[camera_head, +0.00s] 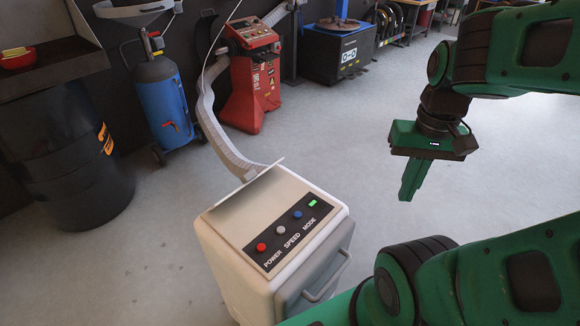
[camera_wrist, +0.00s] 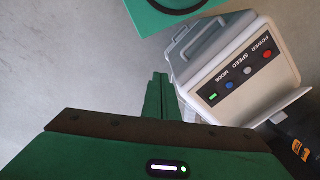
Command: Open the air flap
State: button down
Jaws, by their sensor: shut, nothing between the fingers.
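The white air unit (camera_head: 215,245) stands on the floor at lower centre in the head view, and at upper right in the wrist view (camera_wrist: 196,108). Its pale thin air flap (camera_head: 256,202) lies along the far left part of the top, behind the button panel. In the wrist view the flap (camera_wrist: 272,107) juts out past the unit's body; its exact angle is hard to tell. My gripper (camera_head: 405,194) is shut and empty, pointing down, to the right of the unit and apart from it. Its closed fingertips show in the wrist view (camera_wrist: 160,78).
The panel (camera_head: 292,239) has red, grey and blue buttons and a green light. A grey handle (camera_head: 325,279) is on the front. A ribbed hose (camera_head: 215,125) rises behind the flap. A black barrel (camera_head: 65,150) and red machine (camera_head: 250,85) stand behind. The floor around my gripper is clear.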

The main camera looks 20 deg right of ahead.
aim_at(248, 179)
jog(key=z, duration=0.2)
jog(key=k, duration=1.8)
jog(key=u, duration=0.85)
jog(key=i, duration=1.7)
